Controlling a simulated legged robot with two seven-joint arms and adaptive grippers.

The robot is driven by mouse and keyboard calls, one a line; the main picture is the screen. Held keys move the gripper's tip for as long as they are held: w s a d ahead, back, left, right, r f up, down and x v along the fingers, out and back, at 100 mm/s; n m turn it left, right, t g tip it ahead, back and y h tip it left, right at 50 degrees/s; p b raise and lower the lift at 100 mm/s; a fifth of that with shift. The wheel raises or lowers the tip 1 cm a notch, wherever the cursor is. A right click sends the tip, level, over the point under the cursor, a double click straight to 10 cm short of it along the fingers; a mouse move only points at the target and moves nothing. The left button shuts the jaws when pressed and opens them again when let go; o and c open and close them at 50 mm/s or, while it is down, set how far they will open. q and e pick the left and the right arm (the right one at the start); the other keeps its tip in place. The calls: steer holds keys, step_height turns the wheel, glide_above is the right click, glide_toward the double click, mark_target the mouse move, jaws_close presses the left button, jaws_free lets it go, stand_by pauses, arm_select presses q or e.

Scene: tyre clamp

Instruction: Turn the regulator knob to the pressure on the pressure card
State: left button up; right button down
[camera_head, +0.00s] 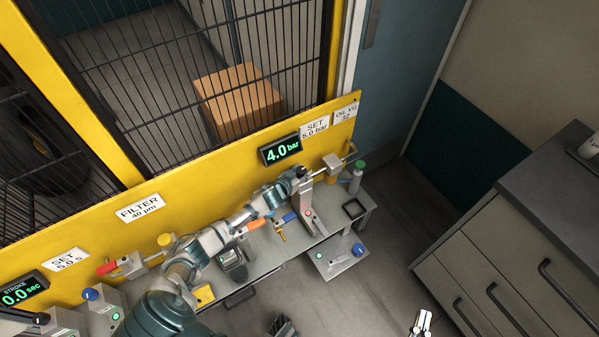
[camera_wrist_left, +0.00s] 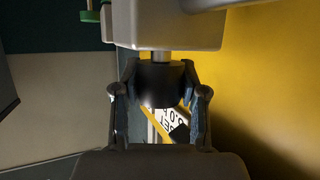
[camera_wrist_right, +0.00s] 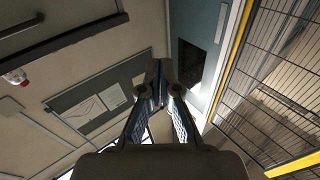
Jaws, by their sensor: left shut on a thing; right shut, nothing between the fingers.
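The grey regulator body (camera_head: 333,162) sits at the right end of the yellow panel; it fills the top of the left wrist view (camera_wrist_left: 170,22). Its round black knob (camera_wrist_left: 160,84) points toward my left wrist camera. My left gripper (camera_head: 302,173) is shut on the knob, one finger on each side. The pressure display (camera_head: 281,150) reads 4.0 bar. The pressure card (camera_head: 315,127) reads SET 5.0 bar; part of it shows upside down between my left fingers. My right gripper (camera_head: 283,327) is at the bottom edge of the head view, shut and empty.
The bench (camera_head: 265,262) below my left arm carries clamp parts and tools. The yellow panel (camera_head: 215,200) and mesh fence lie behind. A grey drawer cabinet (camera_head: 500,255) stands at right, with open floor between.

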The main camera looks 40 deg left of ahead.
mark_target(298, 174)
arm_select(q)
steer(key=shift+m+h, duration=0.4)
steer(key=shift+h, duration=0.1)
arm_select(e)
steer(key=shift+f+g, duration=0.5)
steer(key=shift+f, duration=0.1)
steer(key=shift+w+f, duration=0.1)
arm_select(q)
steer(key=o, duration=1.2)
steer(key=shift+c, duration=0.2)
steer(key=shift+s, duration=0.2)
steer(key=v, duration=0.6)
steer(key=shift+s+a+r, duration=0.1)
steer(key=shift+s+r, duration=0.15)
steer(key=shift+s, duration=0.25)
steer(key=shift+c, duration=0.3)
